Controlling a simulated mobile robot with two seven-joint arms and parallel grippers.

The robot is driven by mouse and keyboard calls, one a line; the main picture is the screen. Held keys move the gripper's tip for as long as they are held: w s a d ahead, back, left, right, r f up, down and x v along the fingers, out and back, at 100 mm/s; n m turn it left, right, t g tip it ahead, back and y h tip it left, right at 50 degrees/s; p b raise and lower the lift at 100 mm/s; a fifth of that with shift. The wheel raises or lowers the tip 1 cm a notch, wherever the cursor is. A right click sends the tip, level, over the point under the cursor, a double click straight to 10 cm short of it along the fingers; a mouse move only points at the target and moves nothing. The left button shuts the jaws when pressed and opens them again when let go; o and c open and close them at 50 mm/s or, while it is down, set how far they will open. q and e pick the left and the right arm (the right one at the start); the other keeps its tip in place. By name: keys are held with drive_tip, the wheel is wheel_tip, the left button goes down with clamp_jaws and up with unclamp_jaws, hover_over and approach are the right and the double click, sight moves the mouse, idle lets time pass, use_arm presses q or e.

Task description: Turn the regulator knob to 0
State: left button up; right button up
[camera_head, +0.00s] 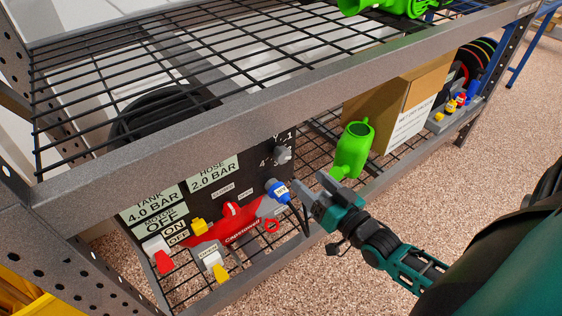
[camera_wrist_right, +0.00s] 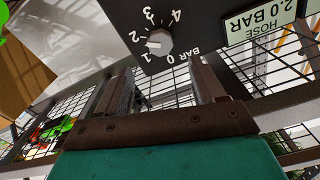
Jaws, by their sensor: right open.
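The regulator knob (camera_wrist_right: 159,42) is a small grey round knob on a dark panel, with a scale from 0 to 4 and the word BAR. Its white mark points to the left in the right wrist view, close to the 2. In the head view the knob (camera_head: 283,155) sits at the panel's upper right, partly under the shelf edge. My right gripper (camera_head: 311,185) is open and empty, in front of the panel and below the knob. In the right wrist view its two fingers (camera_wrist_right: 163,82) stand apart, with the knob beyond them and not touched. My left gripper is not in view.
The panel (camera_head: 250,180) carries labels reading HOSE 2.0 BAR, TANK 4.0 BAR and MOTOR OFF. A blue plug (camera_head: 277,190) with a cable sits just left of my gripper. A green can (camera_head: 352,150) and cardboard box (camera_head: 400,95) stand right. The shelf beam (camera_head: 290,95) runs above.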

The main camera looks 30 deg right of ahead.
sight(285, 159)
drive_tip(key=w, duration=0.3)
drive_tip(key=w+b, duration=0.1)
drive_tip(key=w, duration=0.2)
drive_tip(key=w+a+b, duration=0.1)
drive_tip(key=w, duration=0.2)
drive_tip(key=shift+w+f, duration=0.1)
drive_tip(key=shift+w, duration=0.3)
drive_tip(key=c, duration=1.1)
drive_tip(key=shift+o, duration=0.2)
